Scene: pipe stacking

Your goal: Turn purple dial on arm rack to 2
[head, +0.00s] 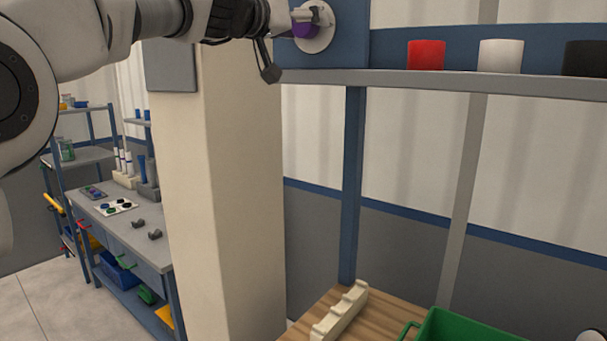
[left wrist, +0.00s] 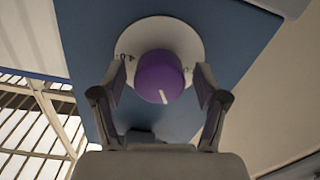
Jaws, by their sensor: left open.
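The purple dial (head: 304,30) sits on a round white plate (head: 322,40) on the blue rack panel at the top of the head view. In the left wrist view the purple dial (left wrist: 161,76) shows face-on, with a white pointer mark toward the lower part of its face. Its white plate (left wrist: 160,38) bears small dark markings too blurred to read. My left gripper (left wrist: 160,82) is open, with one finger on each side of the dial; I cannot tell whether they touch it. In the head view my left gripper (head: 280,45) is beside the dial. My right gripper is not clearly seen.
A grey shelf (head: 430,80) right of the dial holds a red cup (head: 426,54), a white cup (head: 500,55) and a black one (head: 585,58). A beige pillar (head: 215,200) stands below my left arm. A green crate (head: 465,326) and cream rack (head: 340,312) are below.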

